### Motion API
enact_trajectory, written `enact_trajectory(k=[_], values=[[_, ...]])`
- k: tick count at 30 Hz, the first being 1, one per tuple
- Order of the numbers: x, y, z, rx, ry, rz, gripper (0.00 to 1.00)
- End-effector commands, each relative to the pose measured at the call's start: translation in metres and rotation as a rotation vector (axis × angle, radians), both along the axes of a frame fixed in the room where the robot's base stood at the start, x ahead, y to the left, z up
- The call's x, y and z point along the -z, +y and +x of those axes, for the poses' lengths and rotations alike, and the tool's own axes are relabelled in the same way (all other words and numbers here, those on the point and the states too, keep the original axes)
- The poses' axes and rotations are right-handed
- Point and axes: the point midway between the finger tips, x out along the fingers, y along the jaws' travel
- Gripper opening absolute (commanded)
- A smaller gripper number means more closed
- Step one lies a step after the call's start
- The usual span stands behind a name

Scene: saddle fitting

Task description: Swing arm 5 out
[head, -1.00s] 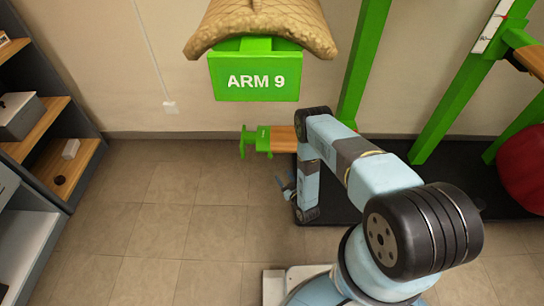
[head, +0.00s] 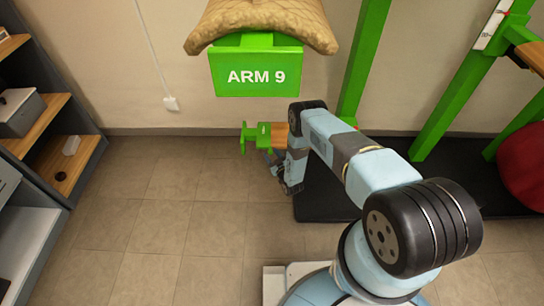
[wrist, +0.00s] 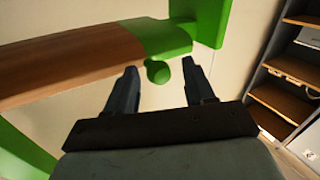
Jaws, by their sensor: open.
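A swing arm with a wooden bar (head: 279,134) and a green end fitting (head: 257,137) sticks out to the left, low in front of the wall. No number on it is legible, so I cannot tell if it is arm 5. In the wrist view, the wooden bar (wrist: 70,62) and green end (wrist: 165,38) cross the top. A round green knob (wrist: 158,71) shows between my finger tips. My gripper (wrist: 158,66) is open and empty; I cannot tell if the knob is inside the jaws or beyond them. In the head view my gripper (head: 272,164) is just below the green end.
A green block (head: 256,72) marked ARM 9 bears a tan saddle pad (head: 262,22) above. Green posts (head: 362,65) and a black mat (head: 400,195) are to the right, with a red ball-like object (head: 524,168). A shelf (head: 75,185) stands left. The tiled floor between is clear.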

Motion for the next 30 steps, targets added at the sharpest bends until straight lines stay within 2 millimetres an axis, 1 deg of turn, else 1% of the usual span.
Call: enact_trajectory(k=[7,24,30], values=[[0.0001,0.0002,0.0004,0.000,0.000,0.000,0.53],[0.0001,0.0007,0.0000,-0.001,0.000,0.000,0.00],[0.0002,0.0012,-0.0001,-0.001,0.001,0.001,0.00]])
